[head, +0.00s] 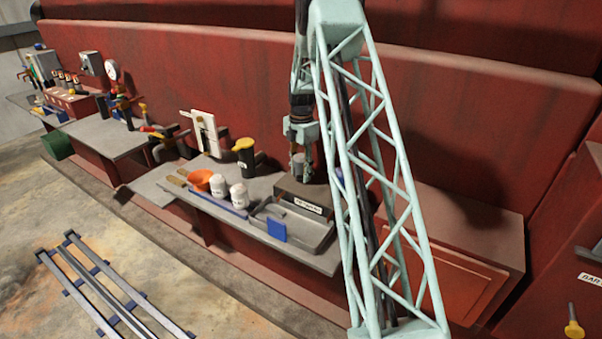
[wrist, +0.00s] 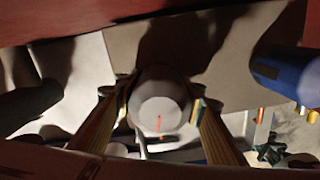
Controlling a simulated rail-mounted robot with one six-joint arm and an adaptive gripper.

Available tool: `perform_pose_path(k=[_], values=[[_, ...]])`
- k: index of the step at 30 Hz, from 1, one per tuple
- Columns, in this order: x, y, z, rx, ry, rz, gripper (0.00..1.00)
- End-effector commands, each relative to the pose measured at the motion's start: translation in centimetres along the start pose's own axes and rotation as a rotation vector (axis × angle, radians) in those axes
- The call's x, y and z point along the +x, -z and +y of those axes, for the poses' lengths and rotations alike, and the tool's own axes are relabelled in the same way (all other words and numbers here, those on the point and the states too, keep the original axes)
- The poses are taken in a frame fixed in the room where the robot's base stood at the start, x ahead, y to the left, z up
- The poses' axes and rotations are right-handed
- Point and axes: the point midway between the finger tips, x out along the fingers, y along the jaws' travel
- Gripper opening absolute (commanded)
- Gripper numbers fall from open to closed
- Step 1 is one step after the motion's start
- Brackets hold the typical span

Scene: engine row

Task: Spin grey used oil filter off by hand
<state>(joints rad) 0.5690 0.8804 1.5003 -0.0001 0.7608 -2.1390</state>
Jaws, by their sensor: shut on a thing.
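The grey used oil filter (head: 298,164) stands upright above the grey block with a white label (head: 306,206) on the bench. My gripper (head: 301,140) comes down on it from above. In the wrist view the filter (wrist: 161,112) shows its round light end with a short red mark, between the two fingers of my gripper (wrist: 158,100). The fingers are shut on its sides. The filter's joint with its mount is hidden in both views.
Two white canisters (head: 238,195), an orange funnel (head: 200,180) and a black container with a yellow cap (head: 244,157) stand left of the block. A shallow tray (head: 318,236) lies in front. A blue cylinder (wrist: 285,77) is close on the right in the wrist view.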

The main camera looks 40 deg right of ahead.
Motion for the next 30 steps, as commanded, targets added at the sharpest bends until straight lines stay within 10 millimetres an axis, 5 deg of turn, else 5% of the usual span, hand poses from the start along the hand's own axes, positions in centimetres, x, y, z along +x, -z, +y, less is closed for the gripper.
perform_pose_path(k=[12, 26, 27, 30], values=[[0.02, 0.03, -0.05, -0.215, 0.001, 0.001, 0.21], [0.01, 0.03, -0.04, -0.238, 0.001, 0.001, 0.21], [0.01, 0.03, -0.04, -0.238, 0.001, 0.001, 0.37], [0.01, 0.02, -0.04, -0.237, 0.001, 0.001, 0.46]])
